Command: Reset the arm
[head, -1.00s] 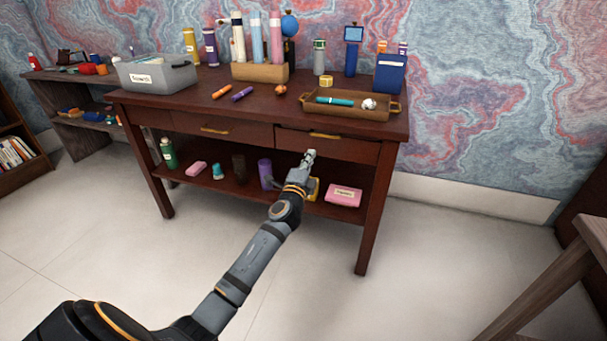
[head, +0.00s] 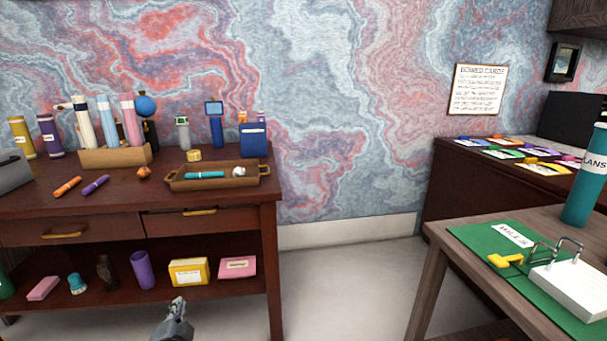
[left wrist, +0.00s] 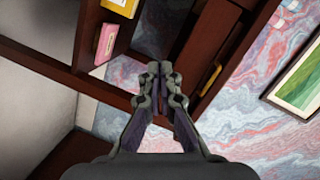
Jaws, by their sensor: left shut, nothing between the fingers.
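My left gripper (head: 174,312) shows at the bottom of the head view, in front of the desk's lower shelf. In the left wrist view its two fingers (left wrist: 160,78) are together with nothing between them. It is apart from the brown desk (head: 262,240), whose drawers look shut. The right drawer has a brass handle (head: 200,211). A yellow box (head: 189,271) and a pink box (head: 237,267) sit on the lower shelf behind and above the gripper in the picture. My right gripper is in neither view.
The desk top carries a wooden tray (head: 176,184) with a teal marker, a tube holder (head: 114,157) and a blue box (head: 254,140). At right stands a table (head: 470,217) with a green mat and a teal tube (head: 586,180). Floor (head: 350,290) between them is clear.

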